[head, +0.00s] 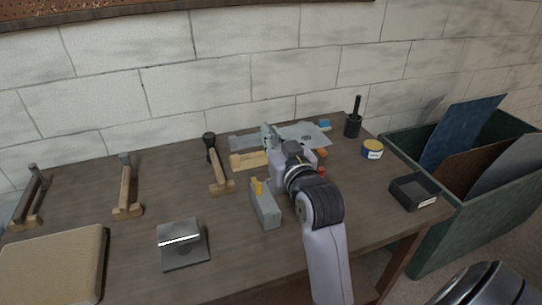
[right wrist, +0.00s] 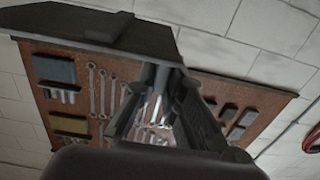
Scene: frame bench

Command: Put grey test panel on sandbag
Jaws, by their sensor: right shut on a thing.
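The tan sandbag (head: 50,262) lies flat at the table's front left corner, like a thick square cushion. My right gripper (head: 272,142) is over the back middle of the table, well to the right of the sandbag. In the right wrist view its fingers (right wrist: 158,92) are shut on the grey test panel (right wrist: 90,27), a flat dark slab. In the head view a flat light grey sheet (head: 308,132) shows just behind the gripper, partly hidden by it; I cannot tell whether it is the held panel. My left gripper is not in view.

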